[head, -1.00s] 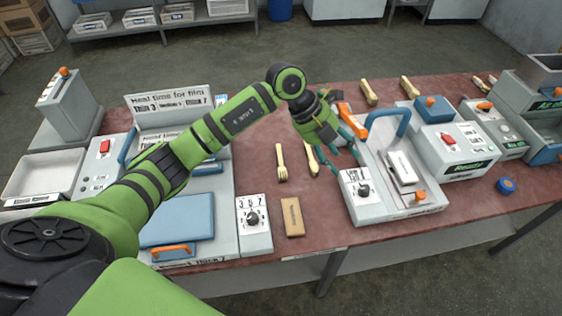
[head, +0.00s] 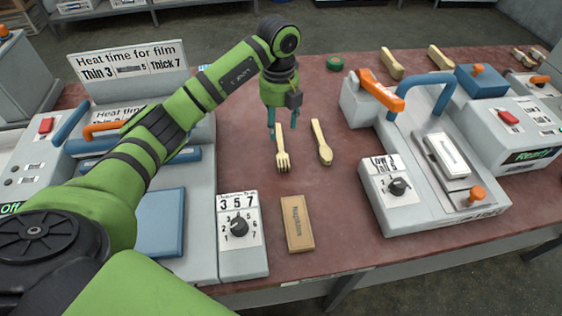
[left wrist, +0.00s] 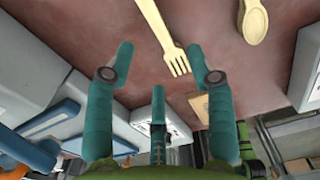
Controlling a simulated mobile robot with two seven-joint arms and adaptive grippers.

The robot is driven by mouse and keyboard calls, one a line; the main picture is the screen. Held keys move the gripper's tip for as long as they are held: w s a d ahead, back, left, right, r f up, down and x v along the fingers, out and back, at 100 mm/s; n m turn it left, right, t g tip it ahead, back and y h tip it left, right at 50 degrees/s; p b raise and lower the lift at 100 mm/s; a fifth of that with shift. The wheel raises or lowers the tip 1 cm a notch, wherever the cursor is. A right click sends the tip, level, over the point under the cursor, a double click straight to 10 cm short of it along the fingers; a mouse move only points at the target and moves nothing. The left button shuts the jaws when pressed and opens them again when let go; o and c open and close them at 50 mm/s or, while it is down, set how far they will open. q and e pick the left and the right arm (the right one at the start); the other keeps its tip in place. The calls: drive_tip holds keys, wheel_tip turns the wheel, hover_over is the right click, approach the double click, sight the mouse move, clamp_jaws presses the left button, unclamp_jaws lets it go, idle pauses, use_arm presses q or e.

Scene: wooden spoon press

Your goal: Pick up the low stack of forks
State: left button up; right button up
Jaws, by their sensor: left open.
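A pale wooden fork (head: 283,156) lies on the reddish table with its tines toward me. I cannot tell how many forks are stacked there. It also shows in the left wrist view (left wrist: 163,32), lying past and between the fingertips. A wooden spoon (head: 321,144) lies to its right, apart from it, and shows at the top right of the left wrist view (left wrist: 252,20). My left gripper (head: 283,124) points down over the fork's handle end, its teal fingers (left wrist: 160,55) spread and empty. Its height above the fork is hard to judge. My right gripper is not in view.
A grey press (head: 422,180) with blue and orange handles stands right of the spoon. Left is a film heating machine (head: 202,228) with a dial panel (head: 239,225). A brown block (head: 297,224) lies nearer me. More wooden utensils (head: 391,64) lie at the back.

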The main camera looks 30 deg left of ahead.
sight(278, 146)
use_arm(q)
drive_tip(key=shift+f, duration=0.55)
drive_tip(key=shift+s+f, duration=0.1)
drive_tip(key=shift+f, duration=0.1)
drive_tip(key=shift+s+f+p, duration=0.1)
drive_tip(key=shift+f+p, duration=0.3)
drive_tip(key=shift+f, duration=0.35)
wheel_tip(278, 146, down, 4)
drive_tip(key=shift+r+p, duration=0.1)
drive_tip(key=shift+p, duration=0.45)
drive_tip(key=shift+f, duration=0.5)
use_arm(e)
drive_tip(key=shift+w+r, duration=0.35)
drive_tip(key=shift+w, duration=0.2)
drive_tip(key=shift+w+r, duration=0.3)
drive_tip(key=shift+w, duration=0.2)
use_arm(q)
drive_tip(key=c, duration=1.1)
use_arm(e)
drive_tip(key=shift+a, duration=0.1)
